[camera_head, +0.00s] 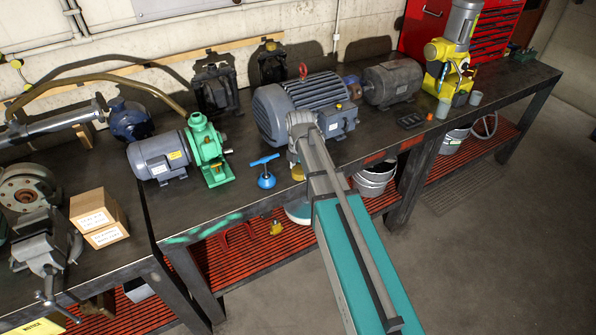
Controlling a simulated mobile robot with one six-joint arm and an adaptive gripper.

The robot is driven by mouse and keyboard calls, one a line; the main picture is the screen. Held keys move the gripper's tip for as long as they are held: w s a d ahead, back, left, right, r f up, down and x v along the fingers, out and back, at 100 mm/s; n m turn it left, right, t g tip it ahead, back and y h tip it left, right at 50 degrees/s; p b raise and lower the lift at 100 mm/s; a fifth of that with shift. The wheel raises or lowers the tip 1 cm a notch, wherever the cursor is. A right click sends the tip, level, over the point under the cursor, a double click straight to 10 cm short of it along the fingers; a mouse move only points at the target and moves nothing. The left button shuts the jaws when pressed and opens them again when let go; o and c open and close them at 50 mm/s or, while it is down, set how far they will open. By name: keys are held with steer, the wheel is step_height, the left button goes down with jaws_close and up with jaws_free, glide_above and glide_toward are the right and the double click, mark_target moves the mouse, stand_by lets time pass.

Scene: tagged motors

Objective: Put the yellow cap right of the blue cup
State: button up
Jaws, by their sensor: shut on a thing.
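A small yellow piece, which looks like the yellow cap (297,173), shows at the lower end of my gripper (296,164), near the front edge of the bench. My gripper is shut on it; the fingers are small and mostly hidden by my own wrist and arm. I cannot tell whether the cap touches the bench.
A big grey motor (312,105) stands close behind my gripper. A green pump (208,150) with a grey motor (158,158) is at the left. Two grey cups (443,109) (475,98) stand far right. Bench top (385,145) right of my arm is partly clear.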

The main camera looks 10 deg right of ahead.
steer(key=shift+w+a, duration=0.1)
stand_by(0.3)
steer(key=w+f+b, duration=0.3)
steer(key=w, duration=0.1)
steer(key=w+d+f+b, duration=0.1)
steer(key=w+f+b, duration=0.2)
steer(key=w, duration=0.1)
steer(key=w+d+f+b, duration=0.1)
steer(key=w+f+b, duration=0.2)
steer(key=w, duration=0.1)
steer(key=shift+w, duration=0.4)
steer(key=shift+w+d+f+b, duration=0.15)
steer(key=shift+w+f+b, duration=0.35)
steer(key=shift+f+b, duration=0.3)
steer(key=shift+s+f+b, duration=0.1)
steer(key=shift+f+b, duration=1.1)
steer(key=shift+b, duration=0.1)
steer(key=shift+f, duration=0.15)
